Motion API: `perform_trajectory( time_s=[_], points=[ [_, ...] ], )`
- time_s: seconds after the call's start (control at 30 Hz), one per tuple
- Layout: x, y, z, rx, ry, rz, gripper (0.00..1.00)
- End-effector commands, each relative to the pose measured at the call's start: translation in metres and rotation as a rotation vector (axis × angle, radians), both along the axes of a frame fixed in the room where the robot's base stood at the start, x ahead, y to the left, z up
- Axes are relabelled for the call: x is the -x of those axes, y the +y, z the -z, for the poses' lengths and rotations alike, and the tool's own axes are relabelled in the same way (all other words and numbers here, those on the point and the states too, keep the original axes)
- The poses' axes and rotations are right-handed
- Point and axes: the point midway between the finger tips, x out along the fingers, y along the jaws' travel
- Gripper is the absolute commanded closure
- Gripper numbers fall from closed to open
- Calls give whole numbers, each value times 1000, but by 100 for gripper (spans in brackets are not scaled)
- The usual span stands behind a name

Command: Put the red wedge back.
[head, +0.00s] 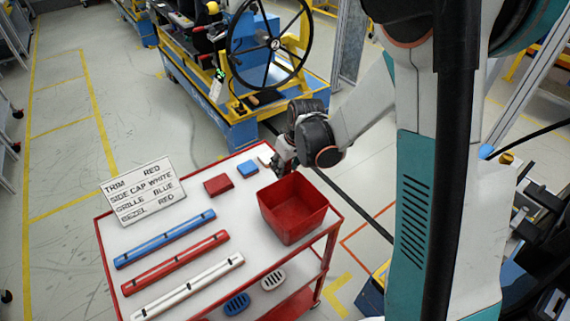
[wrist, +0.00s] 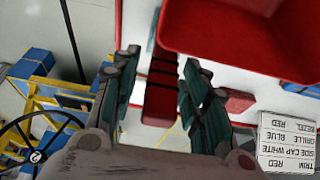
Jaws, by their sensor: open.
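My gripper (head: 283,163) is over the far right corner of the white table, just behind the red bin (head: 293,207). In the wrist view my gripper's fingers (wrist: 160,90) stand apart. A dark red ridged piece (wrist: 160,97) shows in the gap between them. I cannot tell whether it is the red wedge or whether a finger touches it. In the head view the arm hides most of that spot. A red block (head: 217,185) lies to the left on the table and also shows in the wrist view (wrist: 238,101).
A blue block (head: 247,170) and a white block (head: 265,155) lie near the gripper. Blue (head: 165,239), red (head: 175,263) and white (head: 188,287) bars lie in front, with blue (head: 236,304) and white (head: 273,279) grilles. A sign (head: 143,191) stands at the left.

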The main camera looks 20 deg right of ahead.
Motion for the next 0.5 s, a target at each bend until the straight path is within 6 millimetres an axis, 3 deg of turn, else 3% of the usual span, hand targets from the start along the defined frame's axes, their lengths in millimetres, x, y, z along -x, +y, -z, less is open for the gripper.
perform_trajectory(
  time_s=[0.27, 0.5],
  points=[
    [3, -1, -14, 0, 0, 0, 59],
    [18, -6, -57, 0, 0, 1, 59]
  ],
)
